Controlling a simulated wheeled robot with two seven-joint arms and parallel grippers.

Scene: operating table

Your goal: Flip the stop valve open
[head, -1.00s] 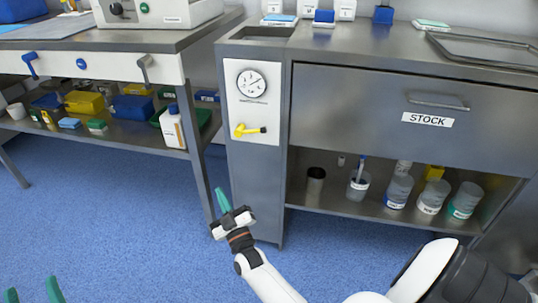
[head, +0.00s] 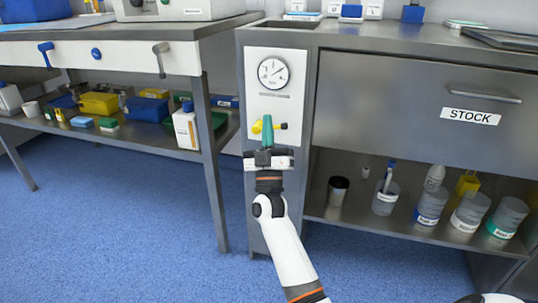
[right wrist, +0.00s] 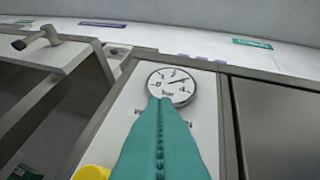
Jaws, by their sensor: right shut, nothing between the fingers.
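The stop valve (head: 257,127) is a yellow lever with a black tip (head: 284,126), on a white panel below a round gauge. The lever lies about horizontal, its black tip to the right. My right gripper (head: 267,122) is shut and empty, its green fingers pointing up in front of the valve and covering the lever's middle. I cannot tell whether they touch it. In the right wrist view the shut green fingers (right wrist: 161,130) overlap the gauge's lower edge, and a yellow part of the valve (right wrist: 92,172) shows at the bottom left. My left gripper is not in view.
The gauge (head: 273,73) sits above the valve on the white panel (head: 290,100). A steel drawer marked STOCK (head: 415,95) is to the right, over a shelf of jars. A table (head: 185,62) with a hooked handle (head: 161,58) stands left. Blue floor is clear in front.

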